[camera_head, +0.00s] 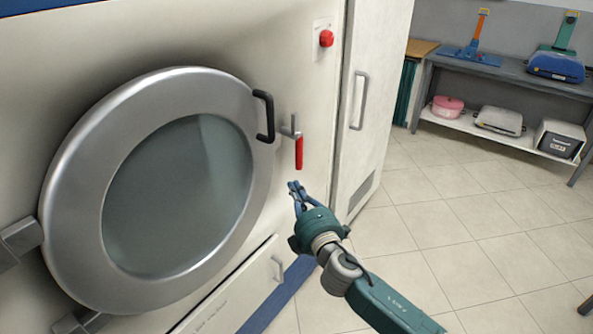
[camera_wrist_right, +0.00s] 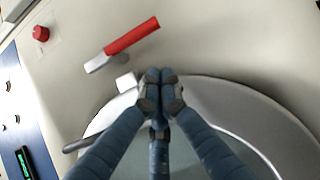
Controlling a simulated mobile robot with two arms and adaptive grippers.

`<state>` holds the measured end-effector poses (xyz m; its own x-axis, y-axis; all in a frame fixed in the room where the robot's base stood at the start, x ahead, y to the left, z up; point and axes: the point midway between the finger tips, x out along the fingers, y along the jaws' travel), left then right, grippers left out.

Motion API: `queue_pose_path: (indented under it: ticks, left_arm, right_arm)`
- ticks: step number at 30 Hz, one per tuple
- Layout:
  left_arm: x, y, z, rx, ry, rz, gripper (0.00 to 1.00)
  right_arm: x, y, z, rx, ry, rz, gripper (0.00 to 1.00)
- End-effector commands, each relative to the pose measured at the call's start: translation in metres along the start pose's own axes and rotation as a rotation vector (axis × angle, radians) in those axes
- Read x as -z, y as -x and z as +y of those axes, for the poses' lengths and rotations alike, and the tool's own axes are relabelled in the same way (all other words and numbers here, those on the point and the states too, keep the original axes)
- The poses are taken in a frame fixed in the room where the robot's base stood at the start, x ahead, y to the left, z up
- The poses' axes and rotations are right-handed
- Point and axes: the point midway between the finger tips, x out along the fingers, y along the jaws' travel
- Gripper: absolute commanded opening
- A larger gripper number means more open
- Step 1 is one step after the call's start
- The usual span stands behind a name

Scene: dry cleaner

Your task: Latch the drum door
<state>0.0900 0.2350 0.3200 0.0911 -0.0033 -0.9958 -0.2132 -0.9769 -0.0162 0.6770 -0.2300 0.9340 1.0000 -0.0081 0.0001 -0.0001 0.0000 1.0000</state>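The round drum door (camera_head: 62,190) has a wide silver rim and dark glass, and looks to lie against the machine front in the head view. Whether it sits fully flush I cannot tell. A black handle (camera_head: 268,116) is on its right edge. Just right of it is the latch, with a metal piece and a red lever (camera_head: 299,153) hanging down. The red lever (camera_wrist_right: 132,36) also shows in the right wrist view, apart from the fingers. My right gripper (camera_head: 297,188) is below the lever, empty, its fingertips together (camera_wrist_right: 160,90). My left gripper is not in view.
A red button (camera_head: 326,38) is above the latch. A tall cabinet door with a handle (camera_head: 360,100) stands to the right. A lower panel (camera_head: 235,300) is under the drum. A shelf (camera_head: 500,133) with several items stands at the back right. The tiled floor between is clear.

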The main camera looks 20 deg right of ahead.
Motion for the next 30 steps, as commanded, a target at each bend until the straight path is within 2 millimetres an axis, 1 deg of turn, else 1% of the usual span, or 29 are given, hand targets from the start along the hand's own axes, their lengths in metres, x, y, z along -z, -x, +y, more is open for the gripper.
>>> queue_pose_path:
  ticks: [1, 6, 9, 12, 18, 30]
  left_arm:
    - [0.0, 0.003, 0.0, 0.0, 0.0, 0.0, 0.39]
    - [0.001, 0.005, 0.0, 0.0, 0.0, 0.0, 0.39]
    - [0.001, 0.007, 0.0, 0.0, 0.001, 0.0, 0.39]
    - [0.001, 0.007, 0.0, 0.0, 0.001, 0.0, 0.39]
    - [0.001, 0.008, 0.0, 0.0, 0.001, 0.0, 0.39]
    - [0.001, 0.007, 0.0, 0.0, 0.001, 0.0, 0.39]
  right_arm:
    - [0.0, -0.013, 0.003, -0.002, 0.0, -0.002, 0.0]
    - [0.0, -0.048, 0.002, -0.001, 0.0, -0.001, 0.0]
    - [-0.013, -0.059, 0.001, 0.001, 0.003, -0.002, 0.0]
    - [-0.021, -0.067, 0.0, 0.0, 0.002, -0.002, 0.0]
    - [-0.028, -0.073, 0.0, 0.001, -0.001, -0.001, 0.0]
    - [-0.029, -0.074, -0.001, 0.0, -0.001, 0.0, 0.0]
